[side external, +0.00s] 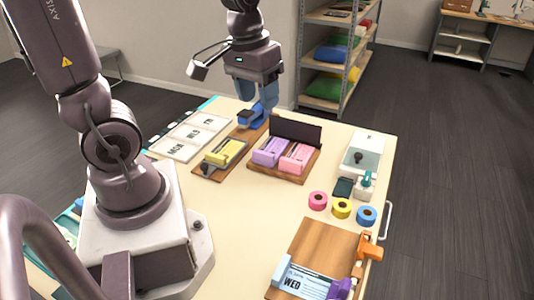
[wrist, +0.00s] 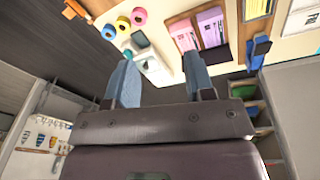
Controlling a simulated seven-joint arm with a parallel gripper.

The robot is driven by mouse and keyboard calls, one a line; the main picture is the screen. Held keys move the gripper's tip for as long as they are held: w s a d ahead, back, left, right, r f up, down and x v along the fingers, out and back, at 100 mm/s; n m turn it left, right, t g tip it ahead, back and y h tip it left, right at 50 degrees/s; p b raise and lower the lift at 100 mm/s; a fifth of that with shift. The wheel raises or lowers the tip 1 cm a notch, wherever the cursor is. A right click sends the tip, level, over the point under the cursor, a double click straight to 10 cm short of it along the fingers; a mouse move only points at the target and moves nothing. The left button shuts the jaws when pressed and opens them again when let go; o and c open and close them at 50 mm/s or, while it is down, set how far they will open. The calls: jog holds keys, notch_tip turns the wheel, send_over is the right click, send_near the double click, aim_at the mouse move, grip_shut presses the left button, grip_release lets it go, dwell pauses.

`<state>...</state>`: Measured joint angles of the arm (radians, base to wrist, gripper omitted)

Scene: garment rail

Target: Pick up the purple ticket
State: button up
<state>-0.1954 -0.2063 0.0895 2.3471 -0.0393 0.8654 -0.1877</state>
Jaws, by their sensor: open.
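The purple ticket (side external: 269,151) rests in a wooden holder with a dark back panel, beside the pink ticket (side external: 296,157). In the wrist view, the purple ticket (wrist: 210,27) is at the upper right, with the pink ticket (wrist: 183,36) to its left. My gripper (side external: 266,108) is at the far side of the table, behind the holder and close to a blue clip. In the wrist view, my gripper (wrist: 160,54) has its two blue-grey fingers apart with nothing between them. It is not touching the purple ticket.
A wooden board holds a yellow ticket (side external: 225,152) and the blue clip (side external: 253,119). Pink, yellow (side external: 342,208) and blue tape rolls sit right of the holder, near a white box (side external: 362,158). Another board (side external: 318,250) holds a "WED" ticket. The table middle is clear.

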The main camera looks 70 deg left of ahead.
aim_at(265, 153)
jog(key=w+a+f+n+g, duration=0.1)
jog(key=w+a+f+n, duration=0.2)
jog(key=a+f+n, duration=0.6)
jog(key=w+a+f+n+g, duration=0.1)
jog(key=w+a+f+n, duration=0.3)
jog(key=n, duration=0.8)
jog(key=f, duration=1.2)
jog(key=shift+s+a, duration=0.35)
jog(key=shift+s, duration=0.05)
jog(key=shift+c, duration=0.5)
grip_shut()
